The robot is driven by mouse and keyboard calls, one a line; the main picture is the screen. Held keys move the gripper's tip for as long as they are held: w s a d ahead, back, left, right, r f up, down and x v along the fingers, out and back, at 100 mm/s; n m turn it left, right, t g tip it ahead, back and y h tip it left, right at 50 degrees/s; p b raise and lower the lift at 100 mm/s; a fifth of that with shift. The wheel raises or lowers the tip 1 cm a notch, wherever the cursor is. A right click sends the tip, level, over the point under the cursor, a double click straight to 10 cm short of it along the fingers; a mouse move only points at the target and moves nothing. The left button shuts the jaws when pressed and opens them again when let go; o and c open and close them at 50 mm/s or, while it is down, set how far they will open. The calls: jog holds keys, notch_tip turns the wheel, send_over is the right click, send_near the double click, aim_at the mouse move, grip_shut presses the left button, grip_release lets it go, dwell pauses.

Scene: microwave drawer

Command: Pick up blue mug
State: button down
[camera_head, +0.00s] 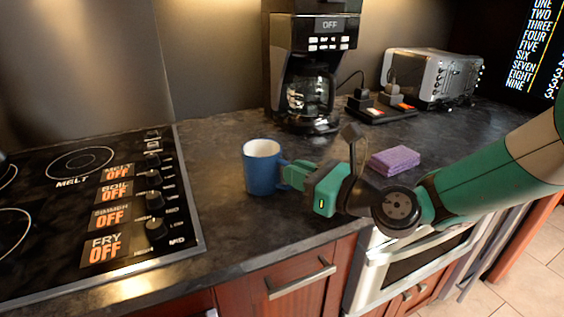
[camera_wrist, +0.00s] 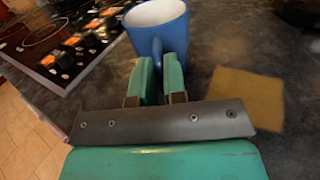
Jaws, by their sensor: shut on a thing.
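The blue mug (camera_head: 261,170) with a pale inside is upright at the counter, left of my gripper, in the head view. It also shows at the top of the wrist view (camera_wrist: 157,27), with its handle toward my gripper. My gripper (camera_head: 287,174) reaches the mug's right side, and its green fingers (camera_wrist: 160,75) are shut on the handle. The fingers partly hide the handle. I cannot tell whether the mug's base touches the counter.
A stove (camera_head: 88,205) with knobs lies to the left. A coffee maker (camera_head: 311,70) stands behind the mug, and a toaster (camera_head: 430,78) is at the back right. A purple sponge (camera_head: 394,160) lies right of the gripper. The dark counter (camera_head: 222,215) is clear around the mug.

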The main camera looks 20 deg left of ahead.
jog(key=shift+r, duration=0.2)
notch_tip(320, 180, up, 20)
jog(key=p, duration=0.3)
jog(key=shift+f, duration=0.15)
dwell(0.4)
